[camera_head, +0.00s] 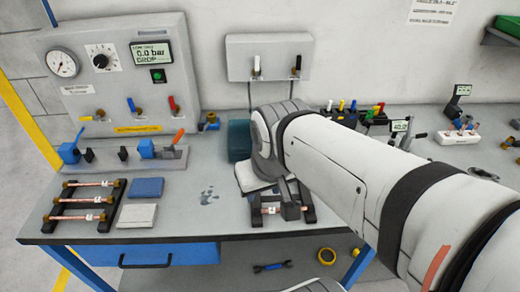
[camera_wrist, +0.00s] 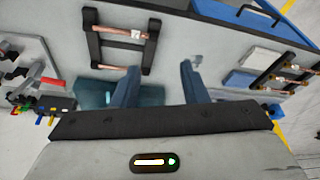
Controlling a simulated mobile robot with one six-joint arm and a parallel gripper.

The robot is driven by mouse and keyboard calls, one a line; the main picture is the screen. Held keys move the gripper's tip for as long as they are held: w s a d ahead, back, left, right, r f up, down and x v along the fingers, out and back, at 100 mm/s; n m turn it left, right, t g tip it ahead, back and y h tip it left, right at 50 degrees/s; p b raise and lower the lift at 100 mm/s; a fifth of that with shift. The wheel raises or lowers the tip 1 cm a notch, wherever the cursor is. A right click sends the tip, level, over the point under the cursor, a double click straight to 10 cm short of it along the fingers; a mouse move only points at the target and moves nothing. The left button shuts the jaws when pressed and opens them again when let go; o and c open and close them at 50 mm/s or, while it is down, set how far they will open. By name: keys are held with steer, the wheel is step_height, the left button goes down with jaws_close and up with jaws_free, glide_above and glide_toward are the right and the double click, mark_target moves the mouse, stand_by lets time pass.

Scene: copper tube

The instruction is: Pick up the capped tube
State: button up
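A small dark rack (camera_head: 254,213) lies on the bench below my gripper (camera_head: 290,206). It holds a copper tube (camera_head: 269,210) with a white label, partly hidden by my gripper. In the wrist view this rack (camera_wrist: 95,50) carries two copper tubes, a labelled one (camera_wrist: 112,31) and a plainer one (camera_wrist: 107,67). Their end caps are too small to tell clearly. A second rack (camera_head: 36,226) at the left holds three labelled copper tubes (camera_head: 85,201) with brass-coloured ends. My gripper is open, with both fingers (camera_wrist: 159,68) apart and nothing between them.
A blue pad (camera_head: 147,187) and a white pad (camera_head: 137,215) lie beside the left rack. A gauge panel (camera_head: 115,75) stands behind. A teal block (camera_head: 239,140) is close behind my wrist. The bench between the white pad and the right rack is mostly clear.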

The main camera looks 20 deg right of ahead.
steer(key=w+d+f+m+y+b, duration=0.1)
steer(key=w+d+f+m+y, duration=0.3)
steer(key=w+d+f+m, duration=1.45)
steer(key=a+f, duration=0.1)
steer(key=a+f+m, duration=0.1)
steer(key=a, duration=0.1)
steer(key=w+a+m, duration=0.1)
steer(key=a, duration=0.1)
steer(key=shift+w+f+m+p, duration=0.1)
steer(key=shift+f+m+p, duration=0.15)
steer(key=shift+f+p, duration=0.15)
steer(key=shift+c, duration=0.3)
jaws_close()
